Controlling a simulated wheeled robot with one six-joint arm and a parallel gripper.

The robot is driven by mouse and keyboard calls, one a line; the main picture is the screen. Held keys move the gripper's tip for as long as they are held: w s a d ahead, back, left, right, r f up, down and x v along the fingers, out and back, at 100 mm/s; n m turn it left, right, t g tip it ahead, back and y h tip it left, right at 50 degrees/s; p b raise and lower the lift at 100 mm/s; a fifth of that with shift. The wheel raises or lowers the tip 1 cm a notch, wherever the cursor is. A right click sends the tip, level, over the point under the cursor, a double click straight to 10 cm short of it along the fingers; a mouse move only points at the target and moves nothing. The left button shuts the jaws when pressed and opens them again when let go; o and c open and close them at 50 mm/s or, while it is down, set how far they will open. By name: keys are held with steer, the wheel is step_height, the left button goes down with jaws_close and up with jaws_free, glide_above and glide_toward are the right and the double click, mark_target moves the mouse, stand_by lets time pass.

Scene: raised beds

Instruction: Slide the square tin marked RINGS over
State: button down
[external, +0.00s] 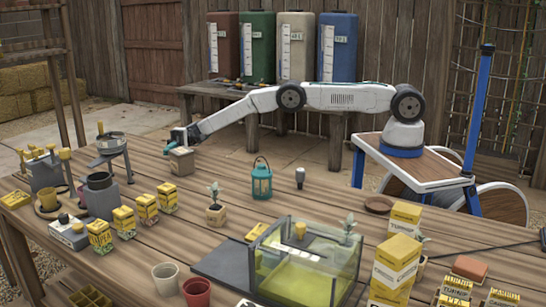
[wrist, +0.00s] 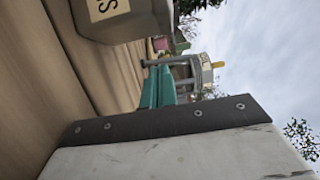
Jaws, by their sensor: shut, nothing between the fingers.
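A square grey-brown tin (external: 181,161) stands on the wooden table toward the back left in the external view. In the wrist view the tin (wrist: 125,22) fills the top left, with part of a pale label showing a letter S; the rest of the marking is out of view. My gripper (external: 179,140) is at the tin's upper back edge in the external view, shut and empty. Its teal fingers (wrist: 158,88) show beside the tin in the wrist view. I cannot tell whether they touch it.
A teal lantern (external: 262,180) and a potted seedling (external: 216,208) stand to the tin's right. Yellow seed boxes (external: 146,208) stand in front. A round metal dish on a stand (external: 111,143) is to the left. Bare tabletop lies between the tin and lantern.

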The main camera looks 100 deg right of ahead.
mark_target(176, 152)
steer(key=shift+s+a, duration=1.15)
steer(key=s+a, duration=1.4)
steer(key=shift+s+a, duration=0.15)
steer(key=shift+s, duration=0.05)
steer(key=w+d, duration=0.1)
steer(key=d, duration=0.1)
steer(key=w+d, duration=0.1)
steer(key=d, duration=0.1)
steer(key=shift+w+f, duration=0.1)
steer(key=shift+w, duration=0.2)
steer(key=v, duration=1.9)
steer(key=shift+s+a, duration=0.15)
steer(key=shift+s, duration=0.05)
